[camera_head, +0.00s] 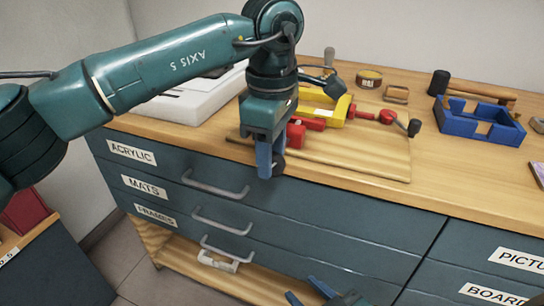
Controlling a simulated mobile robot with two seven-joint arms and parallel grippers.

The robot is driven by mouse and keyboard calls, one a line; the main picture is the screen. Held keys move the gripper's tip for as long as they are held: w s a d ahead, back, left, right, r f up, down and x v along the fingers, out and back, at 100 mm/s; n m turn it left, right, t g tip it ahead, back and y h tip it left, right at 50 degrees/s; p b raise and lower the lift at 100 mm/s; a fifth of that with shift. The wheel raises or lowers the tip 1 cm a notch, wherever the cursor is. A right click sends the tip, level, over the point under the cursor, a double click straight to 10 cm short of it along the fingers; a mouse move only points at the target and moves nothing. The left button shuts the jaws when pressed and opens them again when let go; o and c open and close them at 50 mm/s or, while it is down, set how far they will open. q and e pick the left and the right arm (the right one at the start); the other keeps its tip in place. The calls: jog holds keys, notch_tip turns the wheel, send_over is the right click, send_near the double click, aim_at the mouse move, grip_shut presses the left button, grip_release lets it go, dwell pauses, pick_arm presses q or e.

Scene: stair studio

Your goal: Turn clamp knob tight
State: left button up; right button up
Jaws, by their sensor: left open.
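A clamp with a yellow body (338,110) and red parts lies on a wooden board (350,164) on the worktop. Its red screw end and red knob (387,117) point right, with a dark ball-ended bar (413,128) beside them. My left gripper (269,168) points down at the board's front left edge, left of the clamp, and hides part of its left end. Its blue fingers are open, with nothing seen between them. My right gripper (308,293) shows at the bottom edge, below the worktop in front of the drawers, with its blue fingers apart and empty.
A blue tray-like holder (466,128) and a mallet (480,91) stand right of the board. A round tin (369,78) and small wooden block (396,94) sit behind. A white slab (195,104) lies left. Labelled drawers with handles (221,221) face the front.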

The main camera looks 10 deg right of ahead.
pick_arm(q)
jog(key=shift+f, duration=0.3)
pick_arm(e)
jog(key=shift+a, duration=0.15)
pick_arm(q)
jog(key=shift+c, duration=0.5)
jog(key=c, duration=0.7)
jog(key=shift+d, duration=0.1)
pick_arm(e)
jog(key=shift+d, duration=0.2)
